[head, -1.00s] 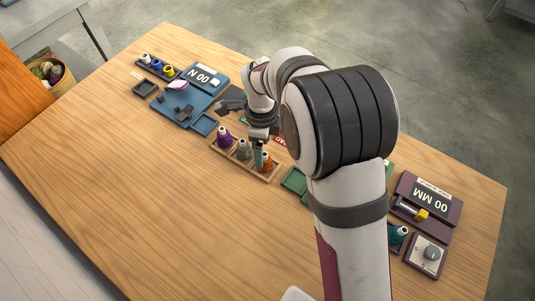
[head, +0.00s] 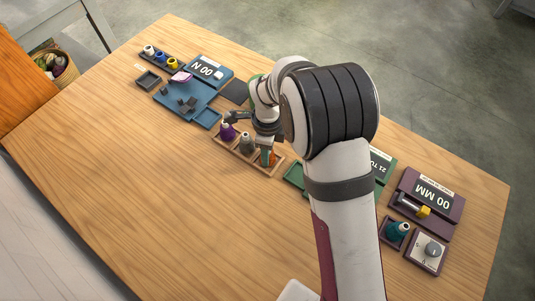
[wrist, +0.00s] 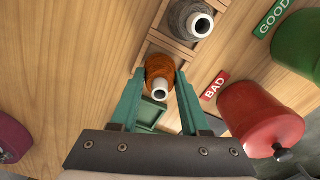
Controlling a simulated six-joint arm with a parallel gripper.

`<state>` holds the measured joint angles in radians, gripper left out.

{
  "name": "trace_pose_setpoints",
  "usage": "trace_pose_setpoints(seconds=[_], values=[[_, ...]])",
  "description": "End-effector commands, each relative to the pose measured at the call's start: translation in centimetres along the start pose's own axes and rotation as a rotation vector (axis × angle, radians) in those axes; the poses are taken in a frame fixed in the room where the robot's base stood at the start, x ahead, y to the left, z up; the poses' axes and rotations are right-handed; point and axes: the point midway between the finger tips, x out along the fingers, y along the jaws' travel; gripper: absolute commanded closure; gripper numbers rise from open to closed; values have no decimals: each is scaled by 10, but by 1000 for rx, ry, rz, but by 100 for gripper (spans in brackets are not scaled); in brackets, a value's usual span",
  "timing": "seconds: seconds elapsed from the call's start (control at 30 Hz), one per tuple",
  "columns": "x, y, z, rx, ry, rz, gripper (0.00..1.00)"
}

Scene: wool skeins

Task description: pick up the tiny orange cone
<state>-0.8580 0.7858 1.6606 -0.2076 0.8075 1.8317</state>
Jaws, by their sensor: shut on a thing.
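The tiny orange cone (wrist: 160,68) stands in the end compartment of a wooden tray (head: 237,151), and it also shows in the head view (head: 266,160), partly covered by a finger. My gripper (wrist: 160,82) has its two green fingers on either side of the cone and is shut on it. In the head view my gripper (head: 268,151) is down at the tray's right end. The cone's white tube end faces the wrist camera. I cannot tell whether its base is clear of the tray.
A grey cone (wrist: 188,20) and a purple cone (head: 227,132) stand in the same tray. A red pot (wrist: 260,112) by the BAD label (wrist: 215,86) and a green pot (wrist: 300,45) by the GOOD label are close. Bare table lies in front.

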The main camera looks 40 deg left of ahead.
Motion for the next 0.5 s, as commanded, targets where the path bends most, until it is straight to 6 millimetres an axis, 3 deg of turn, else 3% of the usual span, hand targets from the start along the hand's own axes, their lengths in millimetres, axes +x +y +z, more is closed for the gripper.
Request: trace_pose_setpoints(seconds=[0.27, 0.5], values=[[-2, 0, 0, 0, 0, -1, 100], [-34, -1, 0, 0, 0, -3, 100]])
